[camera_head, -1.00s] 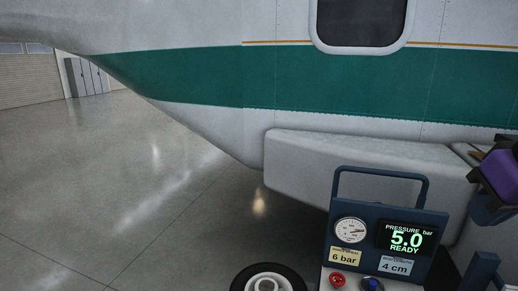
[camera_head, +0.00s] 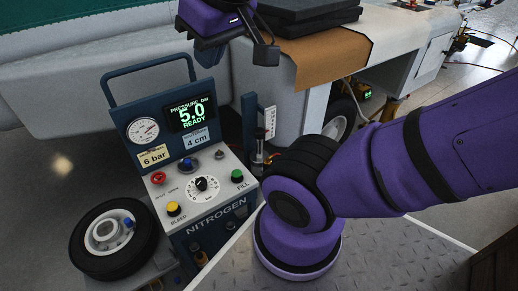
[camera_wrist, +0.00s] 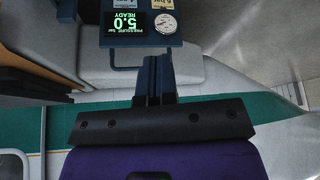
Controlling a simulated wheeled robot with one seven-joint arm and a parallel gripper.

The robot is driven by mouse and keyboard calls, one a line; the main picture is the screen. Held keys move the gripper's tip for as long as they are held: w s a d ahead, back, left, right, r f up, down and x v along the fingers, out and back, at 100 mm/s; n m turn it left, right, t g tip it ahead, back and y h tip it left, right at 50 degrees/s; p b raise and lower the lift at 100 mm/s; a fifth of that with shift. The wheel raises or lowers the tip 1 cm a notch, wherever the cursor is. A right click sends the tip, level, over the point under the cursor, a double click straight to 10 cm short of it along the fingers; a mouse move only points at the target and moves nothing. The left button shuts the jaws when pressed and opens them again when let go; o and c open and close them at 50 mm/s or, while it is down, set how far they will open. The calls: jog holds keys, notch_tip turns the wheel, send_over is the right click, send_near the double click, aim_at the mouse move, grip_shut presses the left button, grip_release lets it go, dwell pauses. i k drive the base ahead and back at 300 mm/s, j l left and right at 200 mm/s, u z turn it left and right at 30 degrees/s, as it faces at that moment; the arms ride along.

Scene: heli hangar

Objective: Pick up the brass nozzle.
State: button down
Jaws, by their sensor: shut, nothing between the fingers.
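I cannot clearly make out the brass nozzle. A small brass-coloured piece (camera_head: 200,258) shows low on the front of the blue nitrogen cart (camera_head: 185,215) in the head view, too small to tell what it is. My gripper (camera_wrist: 156,62) shows in the wrist view with its two dark fingers together and nothing between them. The fingers point toward the cart's display panel, seen upside down there. In the head view my purple wrist hangs at the top, above and right of the panel, apart from the cart.
A wheel (camera_head: 110,240) lies left of the cart. A brown sheet (camera_head: 325,58) and dark cases (camera_head: 305,18) lie on a pale surface behind. The cart carries a handle, gauge, knobs and a 5.0 bar READY display (camera_head: 191,107). Open floor (camera_head: 40,210) is at the left.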

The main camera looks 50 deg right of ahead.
aim_at(267, 163)
jog(key=z, duration=1.2)
